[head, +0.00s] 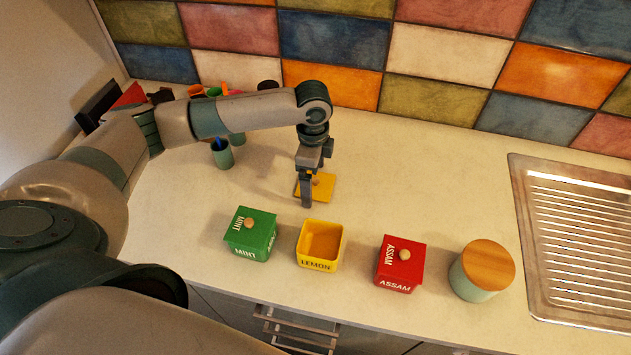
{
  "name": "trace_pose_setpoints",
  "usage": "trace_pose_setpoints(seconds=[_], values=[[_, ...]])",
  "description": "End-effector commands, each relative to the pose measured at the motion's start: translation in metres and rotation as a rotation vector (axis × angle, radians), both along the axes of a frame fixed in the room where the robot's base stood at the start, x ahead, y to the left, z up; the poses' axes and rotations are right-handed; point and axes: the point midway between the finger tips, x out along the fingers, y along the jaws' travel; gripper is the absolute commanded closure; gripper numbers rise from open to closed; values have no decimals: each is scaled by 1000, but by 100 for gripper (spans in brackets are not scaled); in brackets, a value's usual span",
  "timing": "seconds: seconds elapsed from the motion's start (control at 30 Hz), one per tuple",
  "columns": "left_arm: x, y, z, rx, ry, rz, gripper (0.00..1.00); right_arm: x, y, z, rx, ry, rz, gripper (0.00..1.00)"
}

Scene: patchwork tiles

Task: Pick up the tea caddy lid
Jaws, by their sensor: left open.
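A yellow lid (326,188) with a small knob lies flat on the counter behind the caddies. My left gripper (309,191) points down at the lid, its jaws open, and partly hides the lid's left side and knob. Whether the fingers touch the lid I cannot tell. The yellow LEMON caddy (318,265) stands open in front, without a lid. The green MINT caddy (249,246) on its left and the red ASSAM caddy (397,282) on its right both have knobbed lids on. My right gripper is not in view.
A round canister (482,290) with a wooden lid stands right of the red caddy. A metal sink drainer (580,240) is at the far right. Cups (222,154) and other items stand at the back left, below my left arm. The counter's back middle is clear.

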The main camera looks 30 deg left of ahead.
Motion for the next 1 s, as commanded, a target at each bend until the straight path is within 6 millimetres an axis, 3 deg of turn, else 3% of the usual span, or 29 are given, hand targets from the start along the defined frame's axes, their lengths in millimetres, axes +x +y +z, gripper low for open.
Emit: trace_pose_setpoints(seconds=[0.47, 0.6, 0.67, 1.0], values=[[0, 0, -1, 0, -1, 0, 8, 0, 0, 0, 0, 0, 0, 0], [0, 0, -1, 0, -1, 0, 41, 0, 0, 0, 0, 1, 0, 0], [0, 0, -1, -1, -1, 0, 52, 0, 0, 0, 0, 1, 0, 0], [0, 0, 0, -1, -1, 0, 52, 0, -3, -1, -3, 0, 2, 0]])
